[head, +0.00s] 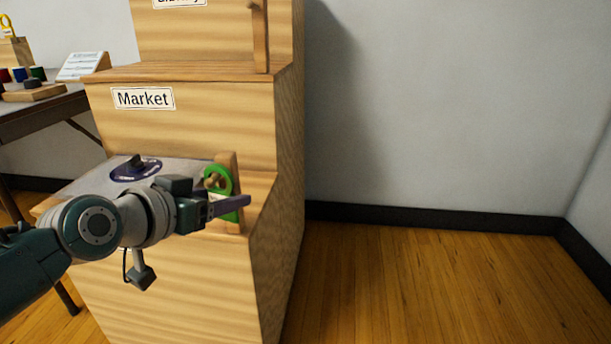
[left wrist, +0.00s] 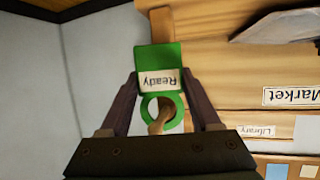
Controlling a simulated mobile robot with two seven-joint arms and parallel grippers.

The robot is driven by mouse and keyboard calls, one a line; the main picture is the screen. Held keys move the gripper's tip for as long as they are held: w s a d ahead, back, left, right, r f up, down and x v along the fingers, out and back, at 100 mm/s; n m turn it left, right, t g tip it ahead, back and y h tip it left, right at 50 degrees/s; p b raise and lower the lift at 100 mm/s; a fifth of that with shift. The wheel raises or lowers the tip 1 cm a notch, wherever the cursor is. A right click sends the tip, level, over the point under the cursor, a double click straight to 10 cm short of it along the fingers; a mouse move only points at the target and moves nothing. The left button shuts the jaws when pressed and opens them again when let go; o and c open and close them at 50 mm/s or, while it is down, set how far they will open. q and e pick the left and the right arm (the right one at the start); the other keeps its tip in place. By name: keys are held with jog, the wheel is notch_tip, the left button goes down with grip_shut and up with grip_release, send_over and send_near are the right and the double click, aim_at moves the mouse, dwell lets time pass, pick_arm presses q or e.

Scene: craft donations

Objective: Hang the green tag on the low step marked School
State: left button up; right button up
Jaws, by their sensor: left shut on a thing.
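The green tag (head: 223,172) is held in my left gripper (head: 238,203), beside the short wooden post (head: 237,170) at the right of the low step. In the left wrist view, my left gripper (left wrist: 160,76) has its fingers on both sides of the tag (left wrist: 158,57), which reads "Ready" upside down. A wooden peg (left wrist: 160,117) shows within the tag's ring; it appears to pass through, but how far is unclear. The low step (head: 262,190) shows no readable School label; my arm covers part of its front. My right gripper is not in view.
The middle step bears a Market label (head: 144,98). A taller post (head: 261,35) stands on the step above. A purple disc (head: 137,169) lies on the low step. A side table (head: 40,106) with spools is at left. Floor (head: 400,275) at right is clear.

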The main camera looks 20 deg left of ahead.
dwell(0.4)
pick_arm(q)
jog(key=o, duration=1.4)
